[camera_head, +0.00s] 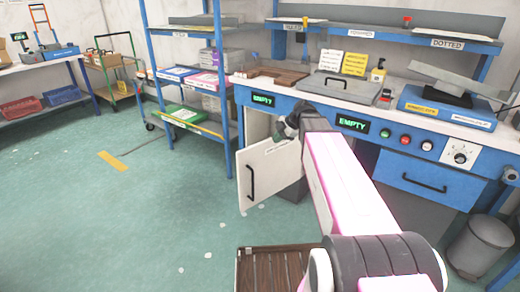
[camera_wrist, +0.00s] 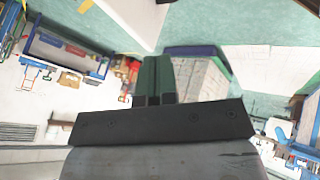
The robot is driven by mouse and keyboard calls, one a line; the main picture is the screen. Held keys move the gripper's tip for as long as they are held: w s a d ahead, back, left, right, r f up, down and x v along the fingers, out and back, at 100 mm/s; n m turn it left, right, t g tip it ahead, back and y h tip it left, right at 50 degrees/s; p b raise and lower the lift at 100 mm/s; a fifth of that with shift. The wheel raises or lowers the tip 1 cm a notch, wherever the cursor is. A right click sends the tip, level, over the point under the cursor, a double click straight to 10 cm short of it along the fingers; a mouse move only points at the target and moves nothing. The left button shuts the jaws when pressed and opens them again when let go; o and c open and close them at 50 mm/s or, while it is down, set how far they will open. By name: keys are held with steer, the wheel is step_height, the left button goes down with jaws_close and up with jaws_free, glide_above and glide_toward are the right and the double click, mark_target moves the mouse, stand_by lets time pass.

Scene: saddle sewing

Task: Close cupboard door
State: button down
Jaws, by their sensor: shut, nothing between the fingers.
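The white cupboard door (camera_head: 266,175) with a black bar handle stands open under the blue workbench, swung out towards the front. My arm reaches over to it, and my gripper (camera_head: 280,131) is at the door's top edge, near its right part. Whether it touches the door cannot be told. In the wrist view my gripper's fingers (camera_wrist: 153,80) are together with nothing between them. The cupboard's inside is mostly hidden by the door and my arm. I cannot clearly pick out the door in the wrist view.
The workbench (camera_head: 400,117) has green "EMPTY" displays, buttons and a blue drawer (camera_head: 425,180). A blue shelf rack (camera_head: 195,120) stands to the left. A slatted brown crate (camera_head: 270,268) is at the bottom, and a grey bin (camera_head: 480,245) at right.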

steer(key=shift+n, duration=0.3)
steer(key=w+a+f, duration=0.1)
steer(key=a+f, duration=0.1)
steer(key=w+a+f, duration=0.2)
steer(key=a+f, duration=0.1)
steer(key=w+a+f, duration=0.1)
steer(key=a+f, duration=0.1)
steer(key=shift+w+a+f, duration=0.25)
steer(key=shift+w+a, duration=0.3)
